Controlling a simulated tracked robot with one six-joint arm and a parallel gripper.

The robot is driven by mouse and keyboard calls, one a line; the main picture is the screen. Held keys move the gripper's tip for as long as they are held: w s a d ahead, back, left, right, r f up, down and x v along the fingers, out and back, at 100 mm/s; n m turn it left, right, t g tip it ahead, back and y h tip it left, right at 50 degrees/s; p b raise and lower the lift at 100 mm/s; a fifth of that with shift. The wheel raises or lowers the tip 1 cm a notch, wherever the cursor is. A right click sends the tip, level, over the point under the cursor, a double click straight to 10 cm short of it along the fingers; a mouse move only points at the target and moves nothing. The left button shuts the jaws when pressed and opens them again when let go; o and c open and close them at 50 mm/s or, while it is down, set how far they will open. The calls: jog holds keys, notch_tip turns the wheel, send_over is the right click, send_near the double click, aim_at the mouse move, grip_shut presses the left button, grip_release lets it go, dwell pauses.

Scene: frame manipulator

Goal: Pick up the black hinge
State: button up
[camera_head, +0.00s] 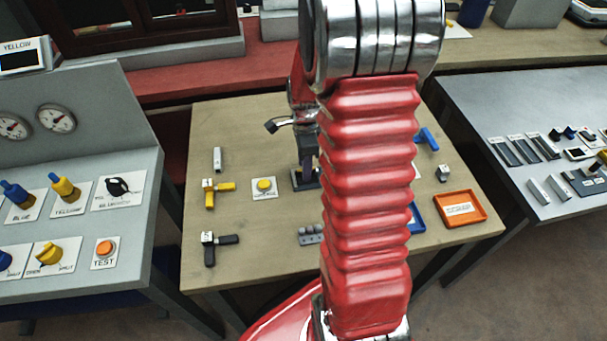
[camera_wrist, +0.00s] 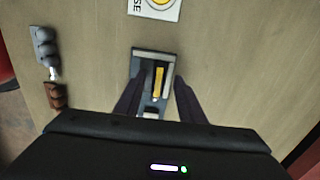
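My gripper (camera_wrist: 158,82) is open, with its two dark fingers apart in the wrist view. Between and beyond the fingers is a dark rectangular piece (camera_wrist: 137,68) with a grey and yellow middle; I cannot tell whether it is the hinge or a fixture. In the head view its dark base (camera_head: 298,184) shows under my gripper (camera_head: 306,160), partly hidden by my arm. A black L-shaped piece (camera_head: 228,240) with a white-topped cube lies at the table's front left, away from my gripper. It may be the black hinge.
A yellow L-shaped piece (camera_head: 224,187), a yellow button (camera_head: 264,186) and a small grey block (camera_head: 218,158) are at left on the wooden table (camera_head: 270,235). An orange tray (camera_head: 482,206) is at right. A grey lobed piece (camera_wrist: 43,42) lies at upper left in the wrist view.

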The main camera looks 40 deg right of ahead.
jog(key=shift+c, duration=0.5)
grip_shut()
notch_tip(320, 180, up, 10)
dwell(0.7)
dwell(0.5)
